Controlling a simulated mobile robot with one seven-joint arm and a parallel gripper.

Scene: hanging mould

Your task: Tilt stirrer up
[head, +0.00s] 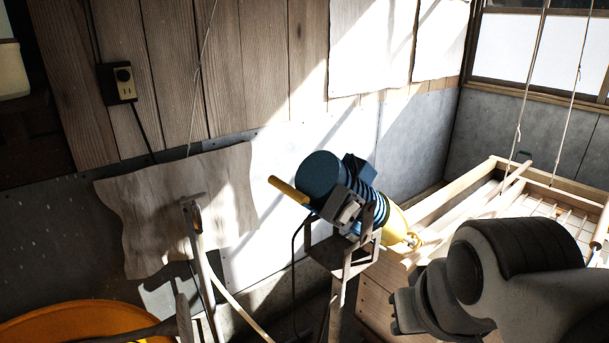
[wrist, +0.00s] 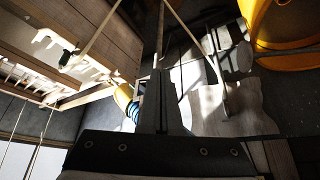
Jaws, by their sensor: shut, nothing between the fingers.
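The stirrer (head: 325,172) is in the middle of the head view, a blue ribbed motor body with a yellow handle at its upper left and a yellow cone at its lower right. It lies tilted in a rusty metal bracket (head: 345,250) on a post, its cone end pointing down toward a wooden vat. In the wrist view, part of the stirrer (wrist: 124,98) shows just left of my fingers, partly hidden by them. My gripper (wrist: 160,75) is shut and empty, and I see no clear contact with the stirrer. My fingers cannot be made out in the head view.
The wooden vat (head: 380,300) with slats stands at the right, with cords hanging above it. A wavy-edged sheet (head: 150,215) and wooden poles are at the left. An orange tub (head: 60,325) is at the lower left. A wall socket (head: 118,84) has a cable.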

